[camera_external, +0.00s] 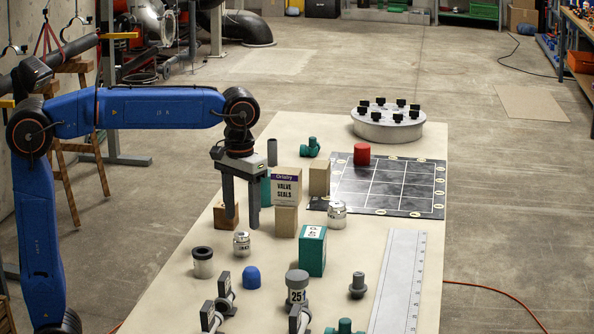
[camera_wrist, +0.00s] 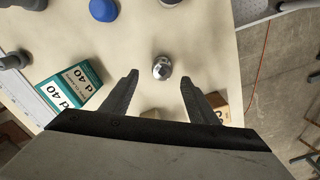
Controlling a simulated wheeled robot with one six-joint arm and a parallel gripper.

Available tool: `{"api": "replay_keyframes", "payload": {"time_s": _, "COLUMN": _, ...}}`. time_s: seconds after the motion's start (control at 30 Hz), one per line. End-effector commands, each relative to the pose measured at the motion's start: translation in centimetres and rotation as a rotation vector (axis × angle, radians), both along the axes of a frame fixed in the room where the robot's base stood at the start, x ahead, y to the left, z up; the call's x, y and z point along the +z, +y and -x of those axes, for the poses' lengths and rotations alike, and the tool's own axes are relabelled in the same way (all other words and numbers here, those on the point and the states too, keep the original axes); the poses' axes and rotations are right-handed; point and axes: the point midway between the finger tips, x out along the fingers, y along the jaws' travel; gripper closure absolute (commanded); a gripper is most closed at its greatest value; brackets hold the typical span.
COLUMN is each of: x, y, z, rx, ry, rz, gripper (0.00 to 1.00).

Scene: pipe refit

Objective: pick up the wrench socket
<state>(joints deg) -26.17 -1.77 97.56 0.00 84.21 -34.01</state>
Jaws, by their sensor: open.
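A small shiny metal cylinder, which looks like the wrench socket (camera_external: 242,243), stands upright on the tabletop left of centre in the external view. In the wrist view the socket (camera_wrist: 161,68) shows from above, between and just beyond the fingertips. My gripper (camera_external: 243,222) points down above the table near the socket, open and empty. In the wrist view both fingers of my gripper (camera_wrist: 159,84) are spread wide, with the socket apart from them. A similar silver piece (camera_external: 336,214) stands farther right; I cannot tell for certain which is the socket.
A brown block (camera_external: 227,216) and a cardboard block (camera_external: 285,221) stand behind. A ruler (camera_external: 399,285) and a grid mat (camera_external: 430,178) lie at right.

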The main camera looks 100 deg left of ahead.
Motion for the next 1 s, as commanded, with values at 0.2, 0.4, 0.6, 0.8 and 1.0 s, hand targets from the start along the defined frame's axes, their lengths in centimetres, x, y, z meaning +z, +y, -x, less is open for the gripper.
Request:
{"api": "replay_keyframes", "payload": {"time_s": 0.2, "x": -1.6, "y": 0.0, "z": 0.0, "rx": 0.000, "ry": 0.000, "rz": 0.000, "gripper": 0.46}}
{"api": "replay_keyframes", "payload": {"time_s": 0.4, "x": -3.5, "y": 0.0, "z": 0.3, "rx": 0.000, "ry": 0.002, "rz": 0.001, "gripper": 0.46}}
{"api": "replay_keyframes", "payload": {"time_s": 0.6, "x": -6.0, "y": 0.0, "z": 0.5, "rx": 0.000, "ry": 0.001, "rz": 0.000, "gripper": 0.46}}
{"api": "replay_keyframes", "payload": {"time_s": 0.8, "x": -6.8, "y": 0.0, "z": 0.5, "rx": -0.001, "ry": 0.000, "rz": 0.000, "gripper": 0.46}}
{"api": "replay_keyframes", "payload": {"time_s": 1.0, "x": -6.8, "y": 0.0, "z": 0.5, "rx": 0.000, "ry": 0.000, "rz": 0.000, "gripper": 0.58}}
